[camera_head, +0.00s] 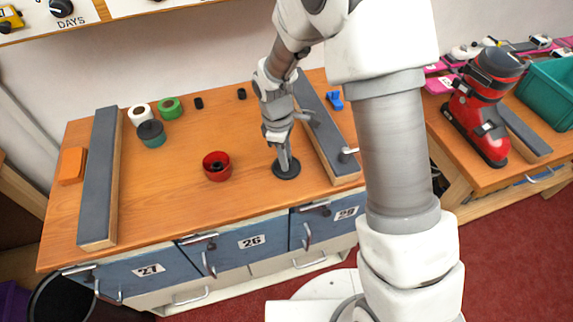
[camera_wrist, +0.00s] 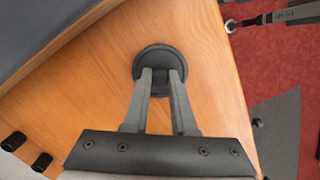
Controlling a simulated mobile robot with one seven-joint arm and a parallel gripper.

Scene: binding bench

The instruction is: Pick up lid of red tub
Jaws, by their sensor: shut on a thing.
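The red tub (camera_head: 217,166) stands without a lid on the wooden bench, left of my gripper in the head view. A dark round lid (camera_head: 286,170) is at the bench surface to the right of the tub. My gripper (camera_head: 284,158) points down and is shut on the lid's middle. In the wrist view the lid (camera_wrist: 153,57) lies beyond the two fingers of my gripper (camera_wrist: 160,85), which close on its knob. I cannot tell whether the lid touches the bench or is just above it.
A teal tub with a dark lid (camera_head: 151,134), a green tape roll (camera_head: 169,108) and a white roll (camera_head: 140,115) stand at the back left. Long padded blocks flank the bench, left (camera_head: 99,180) and right (camera_head: 325,135). The middle front is clear.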

